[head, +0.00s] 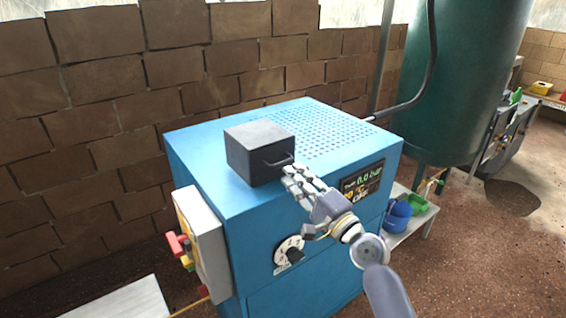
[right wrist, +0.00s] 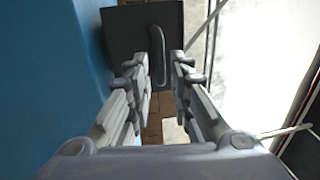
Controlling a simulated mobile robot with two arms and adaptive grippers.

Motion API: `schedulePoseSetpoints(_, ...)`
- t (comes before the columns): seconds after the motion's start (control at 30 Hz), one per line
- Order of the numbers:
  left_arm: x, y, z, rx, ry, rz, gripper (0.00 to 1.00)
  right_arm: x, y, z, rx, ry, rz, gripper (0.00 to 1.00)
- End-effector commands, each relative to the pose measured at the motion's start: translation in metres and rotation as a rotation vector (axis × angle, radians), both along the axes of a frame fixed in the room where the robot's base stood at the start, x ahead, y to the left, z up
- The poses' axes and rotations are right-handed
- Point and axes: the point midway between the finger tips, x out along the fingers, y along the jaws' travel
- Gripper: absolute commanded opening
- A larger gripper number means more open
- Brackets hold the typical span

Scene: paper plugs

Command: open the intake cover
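The intake cover looks to be the dark grey box (head: 262,150) on top of the blue machine (head: 230,205). It sits closed and flat, with a bar handle (head: 279,161) on its front face. My right gripper (head: 291,172) is just in front of that handle. In the right wrist view the handle (right wrist: 158,55) lies between and just beyond the fingertips of my right gripper (right wrist: 161,72). The fingers are apart, with gaps on both sides, and I see no clear contact. The cover (right wrist: 125,35) shows behind. My left gripper is not in view.
The machine carries a display (head: 362,183), a dial (head: 289,252) and a grey side box (head: 201,245) with coloured buttons. A green tank (head: 460,80) stands behind right. A low table (head: 412,222) holds a blue bucket (head: 397,217). A brick wall is behind.

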Motion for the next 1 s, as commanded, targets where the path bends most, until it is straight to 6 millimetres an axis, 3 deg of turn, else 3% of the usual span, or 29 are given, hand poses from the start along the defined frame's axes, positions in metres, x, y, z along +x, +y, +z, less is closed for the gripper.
schedulePoseSetpoints(0.33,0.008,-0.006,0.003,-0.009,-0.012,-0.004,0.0,0.04,0.029,0.009,0.0,0.0,0.0,0.2)
schedulePoseSetpoints(0.8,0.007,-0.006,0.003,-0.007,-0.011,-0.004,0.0,0.049,0.036,0.01,-0.002,0.0,0.0,0.2)
schedulePoseSetpoints(0.9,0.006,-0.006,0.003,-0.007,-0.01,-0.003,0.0,0.048,0.035,0.01,-0.002,0.0,0.0,0.0)
schedulePoseSetpoints(1.0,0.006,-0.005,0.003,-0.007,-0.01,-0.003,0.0,0.048,0.035,0.01,-0.002,0.0,0.0,0.0)
